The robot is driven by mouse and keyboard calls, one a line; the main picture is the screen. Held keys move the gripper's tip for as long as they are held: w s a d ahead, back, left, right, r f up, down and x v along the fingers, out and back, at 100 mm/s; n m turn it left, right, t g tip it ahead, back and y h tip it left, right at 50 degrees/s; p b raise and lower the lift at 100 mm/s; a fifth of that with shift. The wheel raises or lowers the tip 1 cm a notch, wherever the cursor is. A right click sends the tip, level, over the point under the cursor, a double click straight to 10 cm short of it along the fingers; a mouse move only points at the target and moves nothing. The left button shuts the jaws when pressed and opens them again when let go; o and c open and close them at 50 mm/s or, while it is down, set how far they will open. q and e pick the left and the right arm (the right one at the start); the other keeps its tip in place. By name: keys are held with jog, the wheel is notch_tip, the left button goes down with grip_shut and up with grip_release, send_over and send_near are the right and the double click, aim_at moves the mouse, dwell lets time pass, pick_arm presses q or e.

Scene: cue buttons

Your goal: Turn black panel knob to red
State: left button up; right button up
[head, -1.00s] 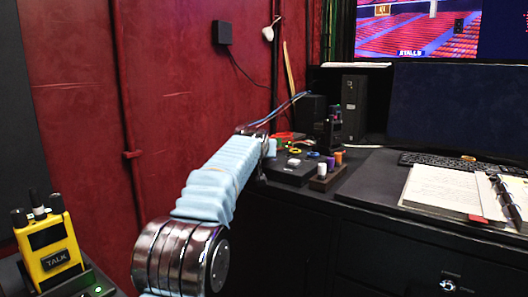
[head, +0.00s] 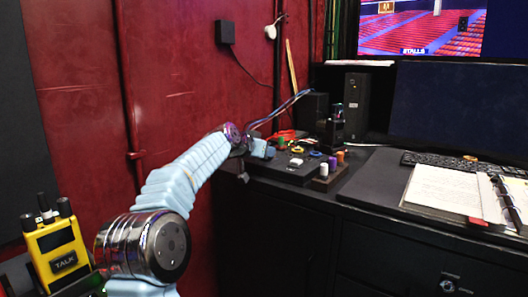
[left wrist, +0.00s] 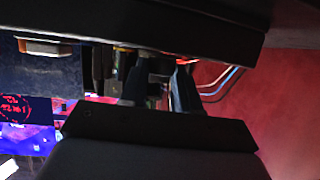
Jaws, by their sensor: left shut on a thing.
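The black panel (head: 283,172) lies at the left end of the dark desk, with small coloured controls on top. My left gripper (head: 264,149) is at the panel's left back edge. In the left wrist view its two dark fingers (left wrist: 160,85) are a little apart, beneath the dark edge of the panel. It is shut on the panel's knob, which is mostly hidden by the fingers and the arm. The knob's pointer and its colour setting cannot be made out. My right gripper is not in view.
A dark block with white, purple and orange pegs (head: 332,164) stands right of the panel. Behind are cables (head: 293,103) and black boxes (head: 355,104). An open binder (head: 447,190) and keyboard (head: 465,165) lie to the right. A yellow radio (head: 58,248) stands lower left.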

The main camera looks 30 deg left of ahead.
pick_arm(q)
jog(key=shift+f, duration=0.35)
jog(key=o, duration=1.1)
jog(key=shift+c, duration=0.2)
jog(key=shift+r, duration=0.1)
jog(key=shift+s+r, duration=0.15)
jog(key=shift+s, duration=0.15)
jog(key=b+v, duration=0.2)
jog(key=v, duration=1.1)
jog(key=shift+b, duration=0.35)
